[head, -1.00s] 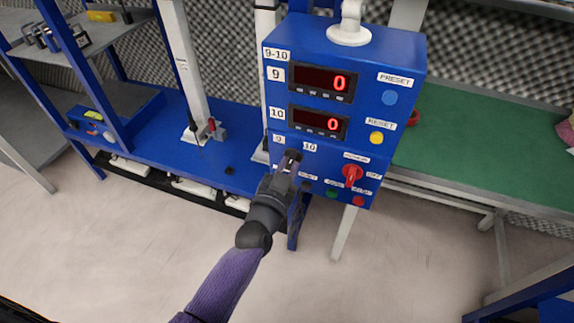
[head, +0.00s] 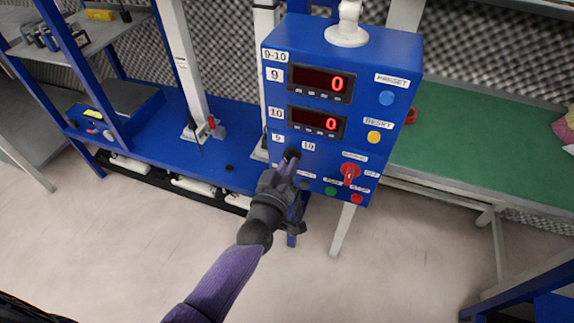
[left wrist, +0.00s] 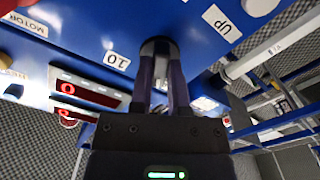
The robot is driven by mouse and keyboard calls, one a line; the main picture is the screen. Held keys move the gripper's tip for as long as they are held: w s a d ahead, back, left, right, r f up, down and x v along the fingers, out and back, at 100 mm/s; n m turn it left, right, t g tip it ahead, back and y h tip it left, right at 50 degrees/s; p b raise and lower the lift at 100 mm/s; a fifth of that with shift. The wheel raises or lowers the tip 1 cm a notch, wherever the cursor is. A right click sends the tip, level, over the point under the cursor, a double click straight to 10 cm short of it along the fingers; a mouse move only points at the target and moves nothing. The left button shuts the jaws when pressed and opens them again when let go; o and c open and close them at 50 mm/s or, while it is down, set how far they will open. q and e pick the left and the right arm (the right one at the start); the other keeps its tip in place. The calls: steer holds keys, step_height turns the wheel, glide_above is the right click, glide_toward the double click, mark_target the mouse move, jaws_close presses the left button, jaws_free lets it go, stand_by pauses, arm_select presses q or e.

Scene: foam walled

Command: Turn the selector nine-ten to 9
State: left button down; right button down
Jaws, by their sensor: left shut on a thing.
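The blue control box (head: 300,50) stands at the centre of the head view. The nine-ten selector is a dark knob (head: 292,154) low on its left side, between the small labels 9 (head: 277,138) and 10 (head: 308,146). My left gripper (head: 288,164) is shut on this knob, with the arm coming up from below. In the left wrist view, the two fingers (left wrist: 160,75) close around the dark round knob (left wrist: 158,46), near the 10 label (left wrist: 117,60). The fingers cover most of the knob, so I cannot tell where it points.
Two displays, upper (head: 320,82) and lower (head: 316,122), each show a red 0. A red rotary switch (head: 350,172) sits right of the gripper. A green button (head: 331,191) and a red button (head: 357,198) are below. A green-topped table (head: 480,150) stands at right.

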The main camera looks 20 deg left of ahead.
arm_select(q)
steer(key=shift+n, duration=0.3)
steer(key=c, duration=0.6)
jaws_free()
arm_select(e)
steer(key=shift+d, duration=0.15)
arm_select(q)
steer(key=s+p, duration=0.2)
steer(key=s, duration=0.8)
steer(key=shift+a+p, duration=0.15)
steer(key=shift+p, duration=0.15)
arm_select(e)
steer(key=shift+w+a+r, duration=0.3)
steer(key=shift+a+r, duration=0.15)
steer(key=shift+r, duration=0.2)
steer(key=shift+w+a+r, duration=0.25)
steer(key=shift+a+r, duration=0.15)
steer(key=shift+r, duration=0.2)
steer(key=shift+d, duration=0.1)
